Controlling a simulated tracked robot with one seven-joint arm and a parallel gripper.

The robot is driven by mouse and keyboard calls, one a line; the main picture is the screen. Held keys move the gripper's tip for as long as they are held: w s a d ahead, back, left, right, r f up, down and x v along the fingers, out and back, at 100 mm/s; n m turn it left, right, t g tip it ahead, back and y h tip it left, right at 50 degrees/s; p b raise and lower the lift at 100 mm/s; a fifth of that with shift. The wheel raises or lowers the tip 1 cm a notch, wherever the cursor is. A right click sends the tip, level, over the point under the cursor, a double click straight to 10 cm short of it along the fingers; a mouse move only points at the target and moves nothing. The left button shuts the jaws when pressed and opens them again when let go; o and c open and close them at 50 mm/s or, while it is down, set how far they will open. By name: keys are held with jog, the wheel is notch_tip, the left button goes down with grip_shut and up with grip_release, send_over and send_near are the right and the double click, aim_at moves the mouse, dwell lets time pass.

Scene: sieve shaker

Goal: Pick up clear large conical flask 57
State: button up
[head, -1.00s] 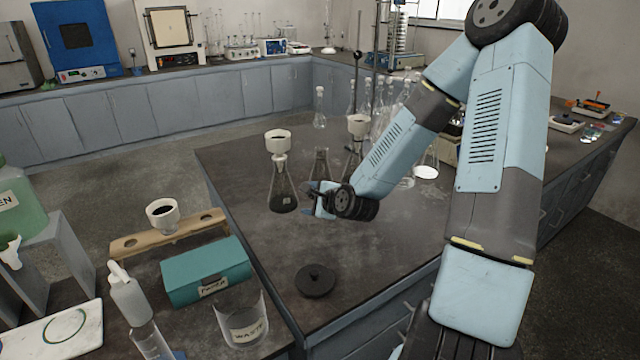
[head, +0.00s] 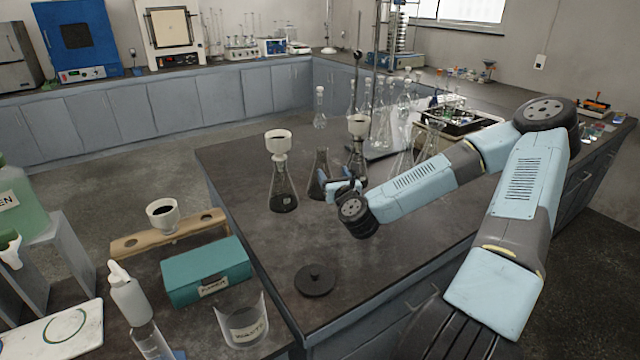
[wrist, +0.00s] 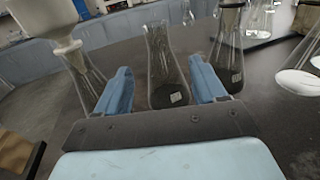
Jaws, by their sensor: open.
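A clear conical flask (head: 319,171) with a dark base and a small label stands upright on the dark bench. It also shows in the wrist view (wrist: 165,80), between and beyond the two blue fingers of my gripper (wrist: 158,68). My gripper (head: 338,188) is open, at the flask's near right side in the head view. I cannot tell whether the fingers touch the glass. The label is too small to read, so I cannot confirm number 57.
A flask with a white funnel (head: 283,185) stands close on the left, and another funnel-topped flask (head: 357,158) close on the right. Clear glassware (head: 383,120) crowds behind. A dark round lid (head: 315,280) lies in front, with bare bench around it.

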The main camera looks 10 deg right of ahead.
aim_at(323, 157)
jog(key=w, duration=0.7)
jog(key=shift+w+a, duration=0.1)
jog(key=shift+w, duration=0.25)
jog(key=shift+w+a+r, duration=0.1)
jog(key=shift+w+r, duration=0.05)
jog(key=shift+w, duration=1.15)
jog(key=shift+w+a+r, duration=0.1)
jog(key=shift+w, duration=1.2)
grip_shut()
